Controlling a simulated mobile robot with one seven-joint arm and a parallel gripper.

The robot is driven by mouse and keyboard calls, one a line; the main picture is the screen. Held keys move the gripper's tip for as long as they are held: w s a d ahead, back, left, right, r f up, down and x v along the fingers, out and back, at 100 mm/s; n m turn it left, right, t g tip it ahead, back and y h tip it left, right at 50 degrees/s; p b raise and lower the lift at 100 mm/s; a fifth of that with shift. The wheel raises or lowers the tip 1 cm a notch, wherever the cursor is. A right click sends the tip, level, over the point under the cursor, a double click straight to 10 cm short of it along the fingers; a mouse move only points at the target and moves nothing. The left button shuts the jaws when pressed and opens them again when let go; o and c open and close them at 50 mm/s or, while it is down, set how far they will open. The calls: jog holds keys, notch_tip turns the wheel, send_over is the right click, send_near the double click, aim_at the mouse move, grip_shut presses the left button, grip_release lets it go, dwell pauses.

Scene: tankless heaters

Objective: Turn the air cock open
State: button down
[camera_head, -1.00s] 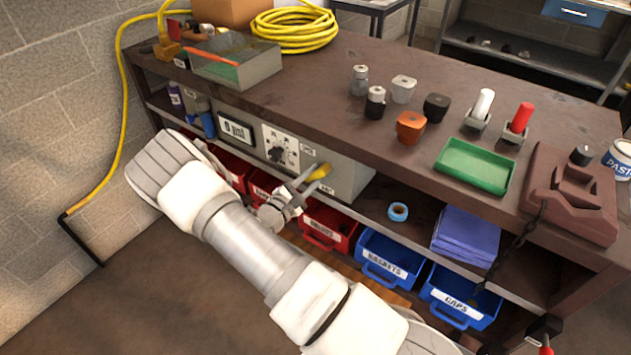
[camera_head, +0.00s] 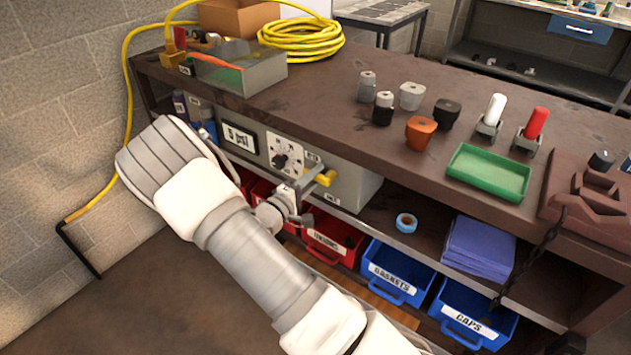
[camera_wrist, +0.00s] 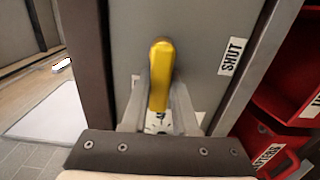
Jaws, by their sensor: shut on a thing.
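The air cock's yellow handle (camera_head: 326,179) sticks out from the front of a grey box under the bench top. In the wrist view the yellow handle (camera_wrist: 160,70) stands nearly upright in the picture, between my two fingers. My gripper (camera_head: 310,184) is shut on this handle, with a finger on each side; it also shows in the wrist view (camera_wrist: 161,92). A SHUT label (camera_wrist: 231,57) is to the right of the handle in the wrist view. The cock's body is mostly hidden behind the handle and fingers.
A gauge display (camera_head: 240,137) and a round dial (camera_head: 286,153) are on the same front, left of the handle. Red bins (camera_head: 335,243) and blue bins (camera_head: 397,272) stand below, close to my gripper. A green tray (camera_head: 488,172) lies on the bench top.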

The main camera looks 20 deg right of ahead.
jog(key=shift+m, duration=0.3)
jog(key=c, duration=0.7)
grip_release()
jog(key=p+v, duration=0.1)
jog(key=v, duration=1.6)
jog(key=shift+s+a+p, duration=0.15)
jog(key=shift+a+p, duration=0.1)
jog(key=shift+p, duration=0.05)
jog(key=shift+r, duration=0.1)
